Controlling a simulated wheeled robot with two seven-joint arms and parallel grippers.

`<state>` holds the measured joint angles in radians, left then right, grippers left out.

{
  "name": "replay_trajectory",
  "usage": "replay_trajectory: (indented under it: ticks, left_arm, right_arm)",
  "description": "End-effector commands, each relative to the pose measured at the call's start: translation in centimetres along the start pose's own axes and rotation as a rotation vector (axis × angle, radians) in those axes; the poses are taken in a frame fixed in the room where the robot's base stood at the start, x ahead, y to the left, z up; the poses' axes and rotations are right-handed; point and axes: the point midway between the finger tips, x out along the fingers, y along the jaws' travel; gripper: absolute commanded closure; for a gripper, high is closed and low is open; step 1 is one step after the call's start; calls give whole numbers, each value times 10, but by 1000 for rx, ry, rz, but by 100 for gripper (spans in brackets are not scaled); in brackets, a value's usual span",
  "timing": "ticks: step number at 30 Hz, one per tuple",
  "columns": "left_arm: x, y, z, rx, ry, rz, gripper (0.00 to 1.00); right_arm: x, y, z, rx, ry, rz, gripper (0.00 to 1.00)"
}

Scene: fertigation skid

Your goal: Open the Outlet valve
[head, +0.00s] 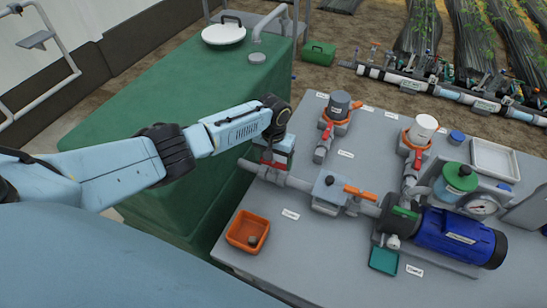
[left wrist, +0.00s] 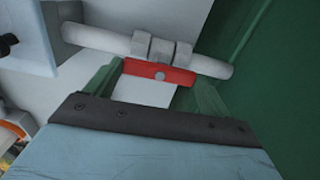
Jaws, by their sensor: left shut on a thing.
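A red valve handle (head: 272,163) sits on the grey pipe that comes out of the green tank. My left gripper (head: 276,158) is over this valve and mostly hides it. In the left wrist view, the green fingers (left wrist: 156,85) are shut on the red handle (left wrist: 160,72), one at each end. There the handle lies close to the pipe (left wrist: 95,38) and looks roughly in line with it; its exact angle is hard to tell. The labels are too small to read, so I cannot confirm this valve's name. My right gripper is not in view.
The green tank (head: 150,100) stands beside the grey skid table (head: 330,245). A blue pump (head: 455,238), an orange tray (head: 247,232) and a white tray (head: 495,158) are on the table. The table's front middle is clear.

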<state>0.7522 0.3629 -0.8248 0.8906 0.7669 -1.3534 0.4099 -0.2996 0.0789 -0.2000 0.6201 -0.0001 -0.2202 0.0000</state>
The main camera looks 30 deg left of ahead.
Motion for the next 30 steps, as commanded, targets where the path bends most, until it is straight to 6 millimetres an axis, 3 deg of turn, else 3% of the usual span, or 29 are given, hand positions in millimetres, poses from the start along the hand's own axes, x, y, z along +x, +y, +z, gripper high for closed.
replay_trajectory:
  ticks: [4, 5, 9, 16, 20, 30]
  left_arm:
    - [-1, 0, -1, -7, 1, 2, 41]
    - [-1, 0, -1, -7, 1, 2, 16]
    - [-1, 0, -1, -6, 1, 2, 0]
    - [-2, 0, 0, -3, 1, 1, 0]
    - [-13, 0, -1, -2, 2, 2, 0]
    - [-86, 0, -1, -2, 6, 2, 0]
  right_arm:
    - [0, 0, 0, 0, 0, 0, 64]
    - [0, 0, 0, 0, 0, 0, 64]
    - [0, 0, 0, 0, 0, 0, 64]
    - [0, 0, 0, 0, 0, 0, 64]
    - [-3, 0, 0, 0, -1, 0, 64]
    - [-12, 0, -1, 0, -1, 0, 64]
